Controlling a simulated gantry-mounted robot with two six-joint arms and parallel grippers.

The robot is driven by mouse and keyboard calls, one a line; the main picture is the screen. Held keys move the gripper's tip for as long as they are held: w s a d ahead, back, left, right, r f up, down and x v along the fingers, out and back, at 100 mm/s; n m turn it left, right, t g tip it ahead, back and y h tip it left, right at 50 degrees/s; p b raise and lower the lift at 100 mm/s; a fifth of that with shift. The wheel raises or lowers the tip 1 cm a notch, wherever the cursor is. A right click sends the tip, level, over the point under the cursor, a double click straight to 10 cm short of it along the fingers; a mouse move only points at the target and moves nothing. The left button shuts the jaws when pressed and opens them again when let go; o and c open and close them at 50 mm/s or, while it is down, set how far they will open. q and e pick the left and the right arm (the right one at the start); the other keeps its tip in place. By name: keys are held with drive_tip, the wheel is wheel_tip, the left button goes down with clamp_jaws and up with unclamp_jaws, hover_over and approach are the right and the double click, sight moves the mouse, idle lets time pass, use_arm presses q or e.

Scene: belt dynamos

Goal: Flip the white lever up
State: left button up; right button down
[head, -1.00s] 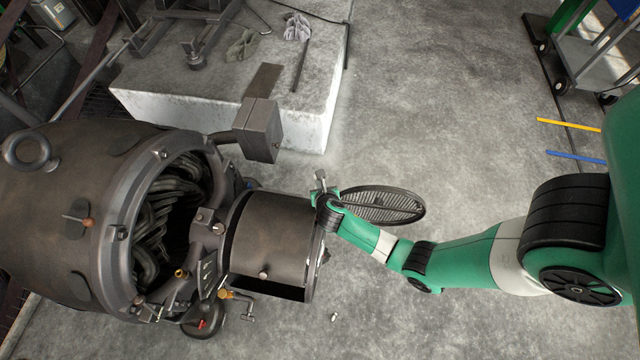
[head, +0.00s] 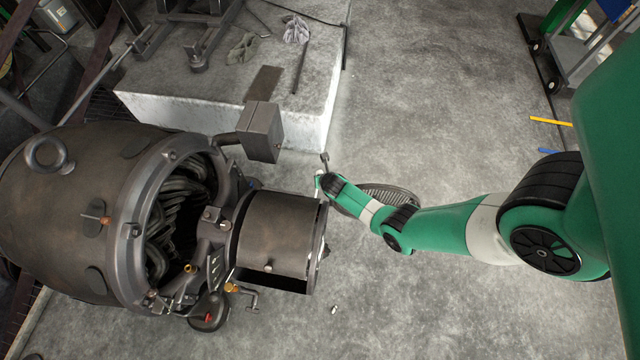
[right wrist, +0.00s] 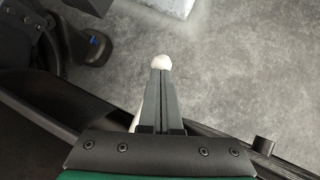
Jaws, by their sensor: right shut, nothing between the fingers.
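The white lever shows in the right wrist view as a round white knob (right wrist: 161,62) just past my shut fingertips. A strip of white beside the left finger looks like part of its shaft; the rest is hidden behind the fingers. My right gripper (right wrist: 161,72) is shut and empty, with the knob directly beyond its tips. I cannot tell whether they touch. In the head view my right gripper (head: 324,160) is at the far right corner of the dark cylinder housing (head: 280,232). My left gripper is not in view.
A large dark dynamo (head: 75,185) with an open coil end fills the left. A grey box (head: 261,132) on an arm stands behind the cylinder. A pale block (head: 220,100) lies beyond. A round grate (head: 395,194) is partly behind my arm.

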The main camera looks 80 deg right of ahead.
drive_tip(key=p+v, duration=1.2)
drive_tip(key=v, duration=0.1)
drive_tip(key=shift+s+a, duration=0.25)
drive_tip(key=shift+a, duration=0.25)
drive_tip(key=shift+a, duration=0.1)
